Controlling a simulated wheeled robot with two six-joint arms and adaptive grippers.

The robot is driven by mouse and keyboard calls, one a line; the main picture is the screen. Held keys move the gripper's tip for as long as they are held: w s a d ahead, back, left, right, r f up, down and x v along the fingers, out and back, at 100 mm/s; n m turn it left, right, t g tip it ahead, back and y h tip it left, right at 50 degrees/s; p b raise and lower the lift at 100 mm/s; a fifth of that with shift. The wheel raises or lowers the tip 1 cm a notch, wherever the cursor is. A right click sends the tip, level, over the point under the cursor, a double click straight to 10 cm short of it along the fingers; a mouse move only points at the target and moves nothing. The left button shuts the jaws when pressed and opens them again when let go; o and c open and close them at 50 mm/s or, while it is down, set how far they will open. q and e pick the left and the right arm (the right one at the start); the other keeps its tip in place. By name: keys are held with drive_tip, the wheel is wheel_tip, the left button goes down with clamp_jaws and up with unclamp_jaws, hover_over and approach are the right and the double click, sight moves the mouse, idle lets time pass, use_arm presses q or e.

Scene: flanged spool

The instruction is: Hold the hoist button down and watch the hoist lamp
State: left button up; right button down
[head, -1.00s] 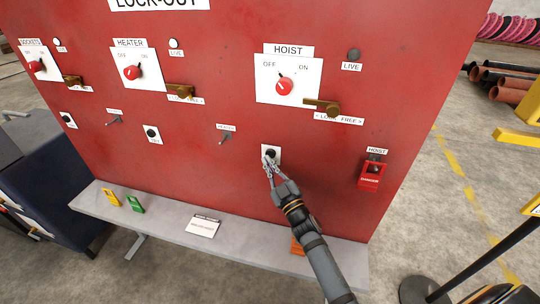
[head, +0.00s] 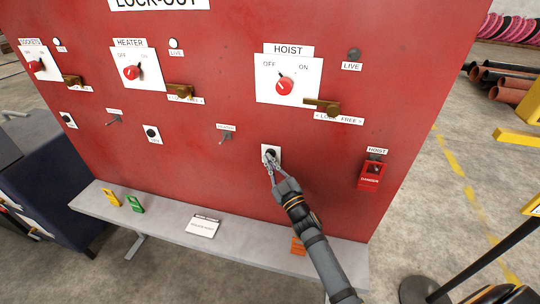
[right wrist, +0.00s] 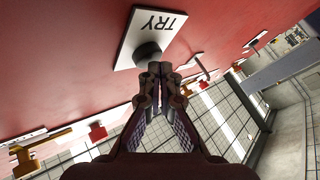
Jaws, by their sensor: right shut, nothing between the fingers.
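The hoist button (head: 272,152) is a black round button on a small white plate under the hoist switch on the red board. In the right wrist view the plate reads TRY, and the black button (right wrist: 149,53) stands out from it. My right gripper (head: 270,161) is shut and empty, its fingertips at the button's lower edge. In the right wrist view the fingertips (right wrist: 160,69) are right by the button; I cannot tell whether they touch it. The hoist lamp (head: 354,54), above its LIVE label, looks dark. My left gripper is not in view.
The red hoist switch knob (head: 284,86) and a brass lever (head: 323,105) are above the button. A grey shelf (head: 170,218) below holds tags and a card. The heater lamp (head: 173,43) looks pale.

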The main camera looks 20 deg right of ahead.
drive_tip(key=shift+w+d, duration=0.25)
drive_tip(key=shift+w, duration=0.05)
idle(0.4)
drive_tip(key=shift+a, duration=0.1)
idle(2.2)
drive_tip(key=shift+s+a+p, duration=0.35)
drive_tip(key=shift+s+a, duration=0.1)
drive_tip(key=shift+s, duration=0.3)
drive_tip(key=s+a+p, duration=0.1)
drive_tip(key=s, duration=0.1)
drive_tip(key=s+a+p, duration=0.1)
drive_tip(key=s, duration=0.1)
drive_tip(key=shift+a, duration=0.4)
